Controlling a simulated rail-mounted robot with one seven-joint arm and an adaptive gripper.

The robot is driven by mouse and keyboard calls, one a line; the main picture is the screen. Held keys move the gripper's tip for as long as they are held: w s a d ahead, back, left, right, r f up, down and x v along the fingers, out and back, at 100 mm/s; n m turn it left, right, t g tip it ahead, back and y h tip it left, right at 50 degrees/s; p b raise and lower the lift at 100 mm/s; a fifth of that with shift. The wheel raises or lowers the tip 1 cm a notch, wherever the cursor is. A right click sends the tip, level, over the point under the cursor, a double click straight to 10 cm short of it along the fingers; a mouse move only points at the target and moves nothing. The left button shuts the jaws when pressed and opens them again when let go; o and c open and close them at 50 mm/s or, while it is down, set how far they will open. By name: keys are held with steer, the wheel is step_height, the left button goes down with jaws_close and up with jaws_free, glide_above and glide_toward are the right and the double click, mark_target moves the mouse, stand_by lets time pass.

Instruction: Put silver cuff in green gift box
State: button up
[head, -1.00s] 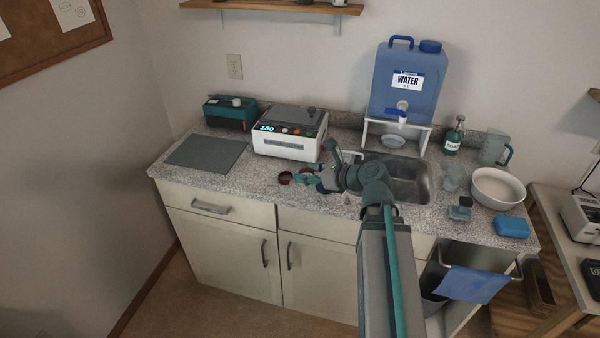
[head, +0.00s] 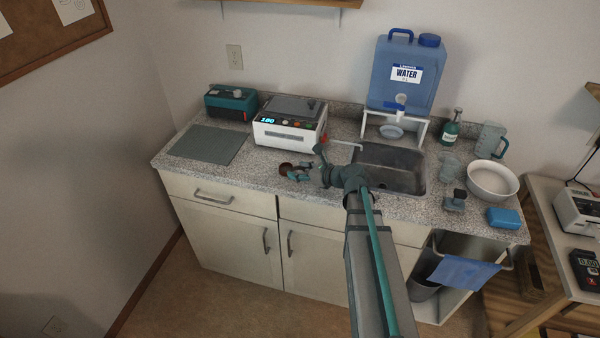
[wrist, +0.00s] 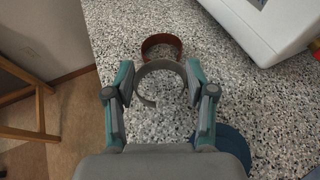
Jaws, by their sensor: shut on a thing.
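The silver cuff (wrist: 158,66) is a grey open ring between the fingers of my gripper (wrist: 160,78) in the wrist view. The fingers are shut on its left and right sides. The speckled counter shows through and around the ring; I cannot tell whether it touches the counter. In the head view my gripper (head: 293,173) is low over the front of the counter, and the silver cuff is too small to make out there. I do not see a green gift box in either view.
A copper-brown cuff (wrist: 161,42) stands just beyond the silver one. A dark blue round thing (wrist: 236,146) is partly hidden beside my gripper. A white device (head: 289,128) stands behind, a sink (head: 390,170) to the right. The grey mat (head: 208,144) is bare.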

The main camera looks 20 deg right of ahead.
steer(key=shift+f, duration=0.75)
steer(key=shift+f, duration=0.15)
steer(key=o, duration=1.1)
steer(key=b+v, duration=0.2)
steer(key=v, duration=0.9)
steer(key=shift+s, duration=0.15)
steer(key=shift+o, duration=0.5)
steer(key=shift+s+d+r, duration=0.25)
steer(key=shift+s+r, duration=0.05)
steer(key=shift+r, duration=0.05)
